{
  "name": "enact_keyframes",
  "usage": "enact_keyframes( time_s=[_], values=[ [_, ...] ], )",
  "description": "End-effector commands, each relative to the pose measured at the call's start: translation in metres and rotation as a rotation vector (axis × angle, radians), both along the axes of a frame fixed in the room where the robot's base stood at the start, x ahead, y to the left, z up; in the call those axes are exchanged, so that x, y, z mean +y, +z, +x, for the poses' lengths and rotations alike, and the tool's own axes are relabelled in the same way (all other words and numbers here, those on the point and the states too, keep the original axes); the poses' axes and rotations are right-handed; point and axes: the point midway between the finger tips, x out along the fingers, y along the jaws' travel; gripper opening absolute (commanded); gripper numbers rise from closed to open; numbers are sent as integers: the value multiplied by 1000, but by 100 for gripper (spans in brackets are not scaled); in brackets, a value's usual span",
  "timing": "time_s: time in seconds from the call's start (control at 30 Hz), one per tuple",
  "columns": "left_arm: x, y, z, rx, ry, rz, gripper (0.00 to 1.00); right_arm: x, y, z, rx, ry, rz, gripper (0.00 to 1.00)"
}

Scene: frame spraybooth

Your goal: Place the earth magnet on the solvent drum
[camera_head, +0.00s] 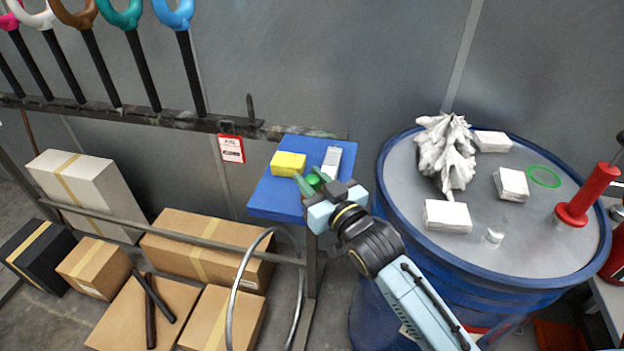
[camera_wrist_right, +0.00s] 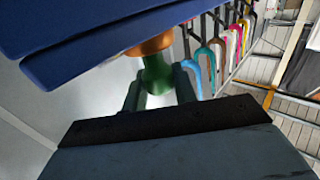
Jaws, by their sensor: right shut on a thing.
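The earth magnet appears to be the green piece (camera_head: 317,179) between the fingers of my right gripper (camera_head: 312,182). In the right wrist view the piece is green (camera_wrist_right: 157,82) with an orange-copper end, and the two fingers (camera_wrist_right: 160,92) are shut on its green part. The gripper is over the front edge of the small blue shelf (camera_head: 270,197); I cannot tell whether the piece touches the shelf. The solvent drum (camera_head: 480,254), blue with a grey top, stands to the right, apart from the gripper. My left gripper is out of view.
On the shelf are a yellow block (camera_head: 288,163) and a grey device (camera_head: 332,159). The drum top holds a white crumpled heap (camera_head: 445,150), several white blocks (camera_head: 447,216), a green ring (camera_head: 544,176), a clear cup (camera_head: 492,237) and a red-handled tool (camera_head: 588,193). Its middle has bare room.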

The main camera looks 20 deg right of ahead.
Motion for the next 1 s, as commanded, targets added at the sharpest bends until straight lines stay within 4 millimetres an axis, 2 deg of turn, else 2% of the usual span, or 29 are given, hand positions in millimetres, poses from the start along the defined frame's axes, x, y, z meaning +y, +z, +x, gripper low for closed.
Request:
enact_keyframes(
  time_s=[0.03, 0.07, 0.23, 0.57, 0.63, 0.77, 1.0],
  values=[
    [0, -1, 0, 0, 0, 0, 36, 0, -2, 0, -1, 0, 0, 0],
    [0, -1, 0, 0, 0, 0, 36, 0, -3, 0, 2, 0, 0, 29],
    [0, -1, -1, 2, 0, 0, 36, 0, -2, 0, 2, 0, 0, 49],
    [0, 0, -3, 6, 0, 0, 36, 0, 2, 0, 0, 0, 0, 49],
    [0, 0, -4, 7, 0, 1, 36, -1, 0, -6, 2, 0, 0, 49],
    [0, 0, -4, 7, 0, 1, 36, -5, 0, -25, 4, 0, -1, 49],
    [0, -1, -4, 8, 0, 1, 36, -14, -1, -73, 5, 0, -1, 49]
  ],
)
